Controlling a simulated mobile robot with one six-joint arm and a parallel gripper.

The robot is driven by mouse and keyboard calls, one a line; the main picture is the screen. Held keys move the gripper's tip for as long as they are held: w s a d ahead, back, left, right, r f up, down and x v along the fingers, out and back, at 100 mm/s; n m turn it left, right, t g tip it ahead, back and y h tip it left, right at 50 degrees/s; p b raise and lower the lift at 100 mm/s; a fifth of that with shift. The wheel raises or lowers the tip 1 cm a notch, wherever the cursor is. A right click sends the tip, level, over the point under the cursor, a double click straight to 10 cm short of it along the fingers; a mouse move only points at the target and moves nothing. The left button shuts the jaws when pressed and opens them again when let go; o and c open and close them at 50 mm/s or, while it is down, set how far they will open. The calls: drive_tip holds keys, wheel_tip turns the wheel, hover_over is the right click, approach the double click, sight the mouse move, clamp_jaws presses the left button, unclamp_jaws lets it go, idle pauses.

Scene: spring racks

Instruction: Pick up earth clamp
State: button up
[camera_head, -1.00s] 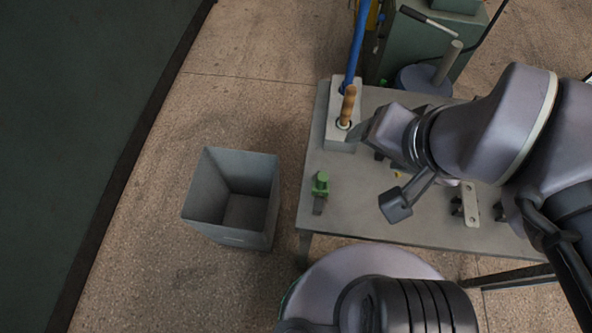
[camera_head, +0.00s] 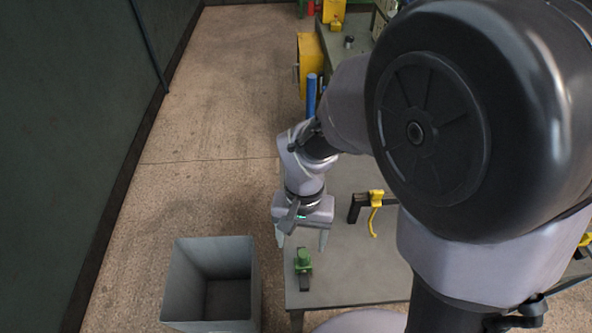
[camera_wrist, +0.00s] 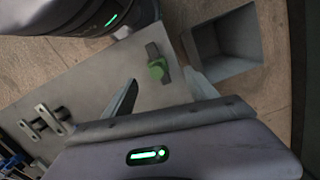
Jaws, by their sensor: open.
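The earth clamp, a small green piece with a dark flat bar (camera_head: 303,261), lies on the grey table near its left front corner. In the wrist view the green clamp (camera_wrist: 157,69) shows beyond and between my two finger tips, nearer the right one. My gripper (camera_head: 302,243) is open and empty, pointing down just behind the clamp in the head view. The fingers appear above the table and apart from the clamp. The wrist view shows both fingers (camera_wrist: 160,82) spread wide.
An open grey bin (camera_head: 212,283) stands on the floor left of the table; it also shows in the wrist view (camera_wrist: 228,45). A black and yellow tool (camera_head: 366,207) lies right of my gripper. A yellow cabinet (camera_head: 309,62) stands farther back. My arm hides the table's right side.

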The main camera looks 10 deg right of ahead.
sight(303, 264)
drive_tip(key=f, duration=0.2)
drive_tip(key=f+b, duration=0.1)
drive_tip(key=f, duration=0.1)
drive_tip(key=f+b, duration=0.1)
drive_tip(key=f, duration=0.1)
drive_tip(key=shift+s+a+f, duration=0.1)
drive_tip(key=shift+s+f, duration=0.1)
drive_tip(key=shift+s, duration=0.05)
drive_tip(key=f+b, duration=0.1)
drive_tip(key=f, duration=0.1)
drive_tip(key=f+b, duration=0.2)
drive_tip(key=f, duration=0.1)
drive_tip(key=shift+s+d+f+b, duration=0.25)
drive_tip(key=shift+d+f+b, duration=0.05)
drive_tip(key=shift+d+f, duration=0.05)
drive_tip(key=shift+r, duration=0.2)
drive_tip(key=c, duration=1.3)
